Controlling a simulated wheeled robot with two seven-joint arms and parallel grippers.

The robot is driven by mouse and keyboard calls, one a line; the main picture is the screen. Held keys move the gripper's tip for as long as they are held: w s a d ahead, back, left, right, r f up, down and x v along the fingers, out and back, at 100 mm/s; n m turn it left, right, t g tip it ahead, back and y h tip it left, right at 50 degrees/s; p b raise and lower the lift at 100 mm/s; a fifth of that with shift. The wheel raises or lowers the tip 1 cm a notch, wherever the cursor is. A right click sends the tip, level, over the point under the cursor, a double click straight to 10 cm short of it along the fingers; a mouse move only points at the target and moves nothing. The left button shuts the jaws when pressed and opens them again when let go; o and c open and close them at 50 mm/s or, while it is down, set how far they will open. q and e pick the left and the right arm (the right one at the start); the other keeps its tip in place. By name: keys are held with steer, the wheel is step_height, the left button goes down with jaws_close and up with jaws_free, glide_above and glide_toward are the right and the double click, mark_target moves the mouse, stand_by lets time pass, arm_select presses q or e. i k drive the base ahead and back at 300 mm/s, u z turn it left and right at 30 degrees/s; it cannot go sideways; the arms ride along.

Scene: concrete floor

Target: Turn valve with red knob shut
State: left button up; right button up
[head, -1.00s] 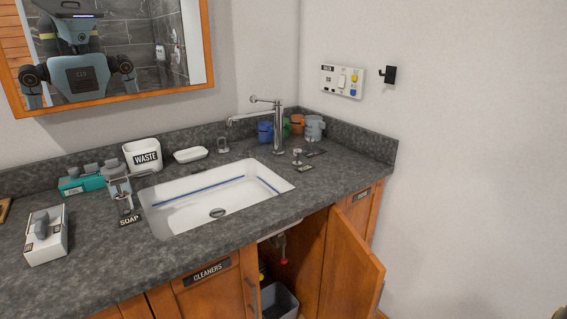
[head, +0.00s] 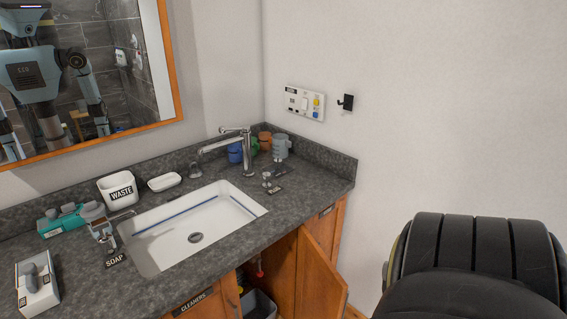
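A small red knob (head: 260,272) shows inside the open cabinet under the sink, just left of the open wooden door (head: 318,280). The valve body and pipe around it are mostly in shadow. Neither gripper is in the head view.
The open door stands out from the cabinet front, to the right of the opening. A grey bin (head: 260,304) sits inside, below the knob. The stone counter (head: 85,285) with the white sink (head: 190,225) overhangs the cabinet.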

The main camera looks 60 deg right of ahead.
mark_target(260, 273)
steer(key=u, duration=2.1)
steer(key=k, duration=1.9)
steer(key=z, duration=2.5)
steer(key=i, duration=0.5)
steer(key=z, duration=0.05)
